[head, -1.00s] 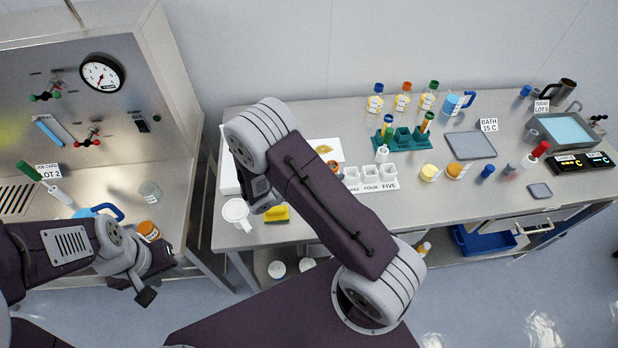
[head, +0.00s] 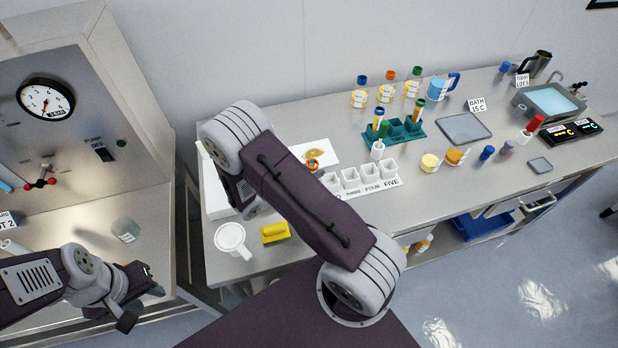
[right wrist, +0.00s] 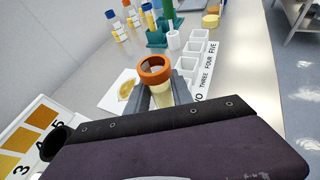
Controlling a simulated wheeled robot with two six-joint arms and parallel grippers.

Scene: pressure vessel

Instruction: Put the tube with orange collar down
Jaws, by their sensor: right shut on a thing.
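The tube with the orange collar (right wrist: 155,70) is between the fingers of my right gripper (right wrist: 160,92) in the right wrist view, its pale body partly hidden below the collar. In the head view, the orange collar (head: 312,165) shows just past my right arm, which hides the right gripper. A white card with a yellow patch (head: 314,153) lies beyond the tube. Whether the tube touches anything below is hidden. My left gripper (head: 146,290) is over the left bench, with nothing visible in it; its jaw opening is unclear.
A white rack of square cups labelled up to FIVE (head: 362,180) stands right of the tube. A teal rack (head: 403,131) holding tubes is behind it. A white mug (head: 231,238) and a yellow block (head: 275,233) stand near the front edge.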

